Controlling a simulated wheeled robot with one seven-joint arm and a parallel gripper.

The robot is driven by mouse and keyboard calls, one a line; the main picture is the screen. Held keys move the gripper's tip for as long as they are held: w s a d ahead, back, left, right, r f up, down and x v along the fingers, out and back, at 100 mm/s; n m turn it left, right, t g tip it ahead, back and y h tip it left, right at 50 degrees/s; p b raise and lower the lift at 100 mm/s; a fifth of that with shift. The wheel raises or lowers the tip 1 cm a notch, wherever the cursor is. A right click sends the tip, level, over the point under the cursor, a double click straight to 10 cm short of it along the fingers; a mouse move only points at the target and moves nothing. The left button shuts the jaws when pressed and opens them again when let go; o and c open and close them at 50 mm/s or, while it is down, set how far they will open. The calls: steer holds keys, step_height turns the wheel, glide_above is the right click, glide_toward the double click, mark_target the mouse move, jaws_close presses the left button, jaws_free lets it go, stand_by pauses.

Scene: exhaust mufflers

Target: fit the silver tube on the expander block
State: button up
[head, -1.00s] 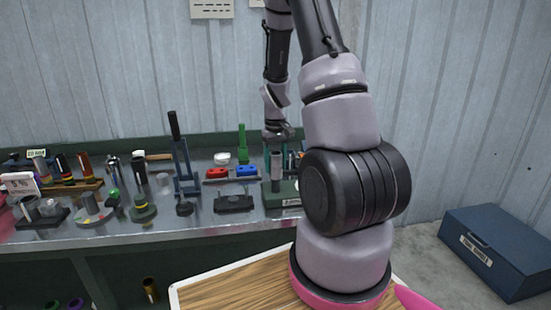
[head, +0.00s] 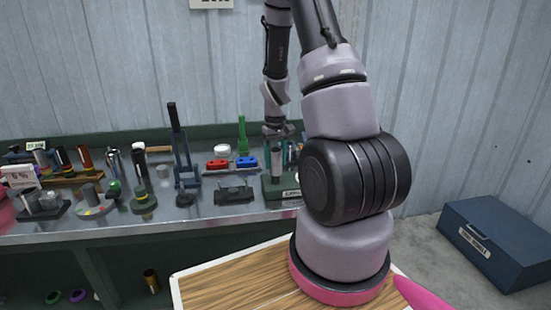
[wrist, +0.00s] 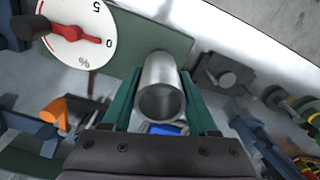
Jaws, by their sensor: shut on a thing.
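The silver tube (wrist: 163,75) is a hollow metal cylinder. In the wrist view it sits between the two green fingers of my gripper (wrist: 163,100), which is shut on it, with its open end facing the camera. In the head view my gripper (head: 279,136) is over the bench, and the tube is small and upright below it. The dark green block (head: 283,190) with a pale label, apparently the expander block, is directly under it. In the wrist view a green surface (wrist: 120,25) lies beyond the tube. The tube's far end is hidden, so contact with the block cannot be told.
A white dial (wrist: 88,50) with a red pointer is left of the tube in the wrist view. Red and blue pieces (head: 232,163) and a tall dark blue stand (head: 181,150) are left of the block. A blue box (head: 505,240) is on the floor.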

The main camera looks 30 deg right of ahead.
mark_target(275, 168)
steer(key=shift+f, duration=1.8)
steer(key=shift+f, duration=0.1)
steer(key=o, duration=1.3)
steer(key=shift+o, duration=0.2)
